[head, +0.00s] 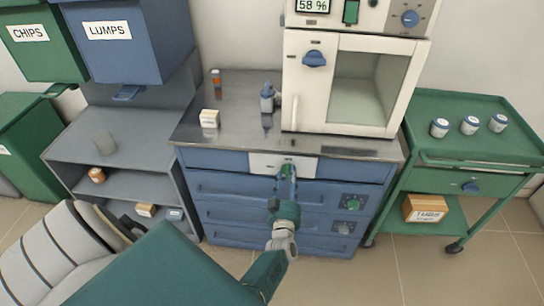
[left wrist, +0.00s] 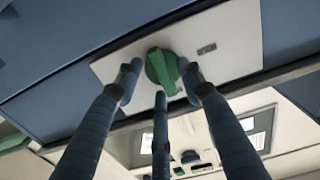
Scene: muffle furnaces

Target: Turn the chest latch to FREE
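The chest is a blue drawer cabinet (head: 235,190) under a metal top. Its latch (head: 287,170) is a green knob on a white plate at the top front edge. In the left wrist view the latch (left wrist: 163,68) shows a raised grip bar, slightly tilted, and a small dark mark lies on the plate beside it. My left gripper (head: 288,182) is at the latch. In the left wrist view its fingers (left wrist: 161,80) are apart, one on each side of the knob and one below. I cannot tell whether they touch it. My right gripper is not in view.
A green cart (head: 470,155) with several jars stands right. A grey shelf unit (head: 70,150) stands left.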

